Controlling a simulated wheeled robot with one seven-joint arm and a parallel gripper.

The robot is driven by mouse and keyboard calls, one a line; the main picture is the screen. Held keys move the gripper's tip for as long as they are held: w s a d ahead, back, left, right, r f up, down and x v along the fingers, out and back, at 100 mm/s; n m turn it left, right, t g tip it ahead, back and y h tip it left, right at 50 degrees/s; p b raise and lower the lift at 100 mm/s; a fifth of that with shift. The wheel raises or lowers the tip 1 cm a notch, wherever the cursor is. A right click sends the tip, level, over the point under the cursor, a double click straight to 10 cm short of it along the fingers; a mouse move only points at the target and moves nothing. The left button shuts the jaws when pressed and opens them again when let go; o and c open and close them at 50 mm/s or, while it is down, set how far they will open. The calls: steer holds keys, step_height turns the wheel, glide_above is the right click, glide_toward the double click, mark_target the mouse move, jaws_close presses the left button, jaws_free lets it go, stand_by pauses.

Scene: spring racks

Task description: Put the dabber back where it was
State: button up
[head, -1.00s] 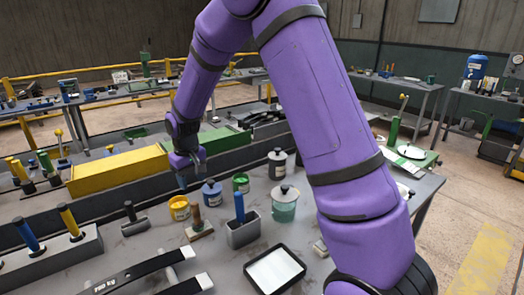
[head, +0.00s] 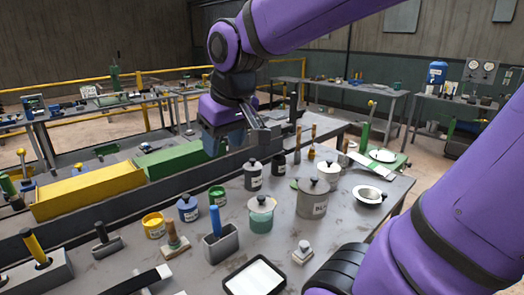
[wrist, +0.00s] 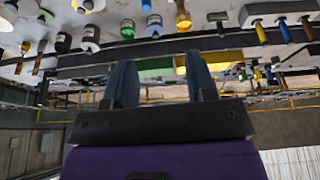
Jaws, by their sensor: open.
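I cannot tell for sure which thing is the dabber. The likely one is a brown-handled tool (head: 174,238) standing on a pale block near the front of the bench, beside the yellow jar (head: 153,226). A blue-handled tool (head: 215,222) stands upright in a grey holder (head: 222,248) just right of it. My gripper (head: 228,146) is raised above the back of the bench, behind the jars and apart from them. In the wrist view my gripper (wrist: 160,78) has its two blue fingers spread with nothing between them.
Blue (head: 188,209), green (head: 217,197) and black (head: 253,175) jars, a teal lidded pot (head: 261,215) and a grey pot (head: 312,198) crowd the bench. A white tray (head: 254,277) lies in front.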

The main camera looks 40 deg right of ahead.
steer(key=s+d+t, duration=0.1)
steer(key=s, duration=0.8)
steer(key=shift+s+r, duration=0.25)
steer(key=shift+s, duration=0.15)
